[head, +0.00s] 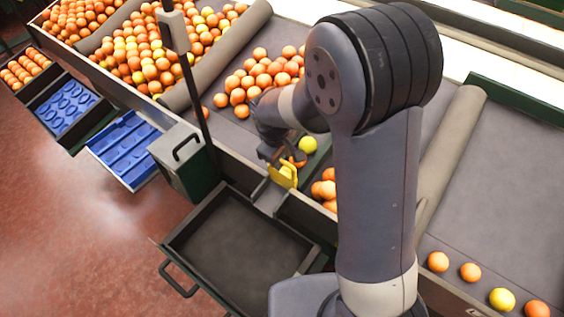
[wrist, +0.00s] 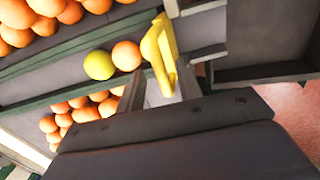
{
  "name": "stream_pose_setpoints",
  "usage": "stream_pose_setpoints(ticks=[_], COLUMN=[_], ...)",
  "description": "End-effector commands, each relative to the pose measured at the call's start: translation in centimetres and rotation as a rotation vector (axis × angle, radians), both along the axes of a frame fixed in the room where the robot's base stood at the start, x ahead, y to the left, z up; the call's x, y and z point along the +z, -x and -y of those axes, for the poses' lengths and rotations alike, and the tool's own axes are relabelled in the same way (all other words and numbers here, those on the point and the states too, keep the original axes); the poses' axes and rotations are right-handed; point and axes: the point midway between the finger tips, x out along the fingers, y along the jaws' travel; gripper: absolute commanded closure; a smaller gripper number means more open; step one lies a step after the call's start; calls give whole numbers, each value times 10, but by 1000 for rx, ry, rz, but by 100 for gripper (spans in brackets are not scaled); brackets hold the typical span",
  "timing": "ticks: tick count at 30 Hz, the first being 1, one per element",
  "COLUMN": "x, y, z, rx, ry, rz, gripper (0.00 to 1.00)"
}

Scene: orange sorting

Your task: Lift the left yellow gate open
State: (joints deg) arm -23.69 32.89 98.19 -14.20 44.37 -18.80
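One yellow gate (head: 283,176) stands at the near edge of the sorting table, at the mouth of a short lane above a chute. It also shows in the wrist view (wrist: 158,52), at the top middle. My gripper (head: 272,155) is right at the gate in the head view, partly hidden behind my arm. In the wrist view my gripper (wrist: 161,72) has its two fingers apart, with the gate's yellow handle between them. A gap shows beside the handle, and I cannot tell whether either finger touches it. A second gate is not visible.
A yellow fruit (head: 308,145) and an orange (wrist: 126,55) lie in the lane behind the gate. More oranges (head: 326,190) lie in the neighbouring lane. An empty dark bin (head: 180,238) is below the chute. A grey-topped box (head: 178,147) stands left of it.

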Motion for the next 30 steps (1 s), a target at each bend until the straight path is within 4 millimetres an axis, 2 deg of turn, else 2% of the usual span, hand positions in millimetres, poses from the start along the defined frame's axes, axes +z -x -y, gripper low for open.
stream_pose_setpoints(ticks=[10,22,30], x=[-4,-4,-4], y=[-1,-1,-1], z=[1,1,1], rx=[0,0,-1], ry=[0,0,0], rz=[0,0,0], gripper=[67,100,100])
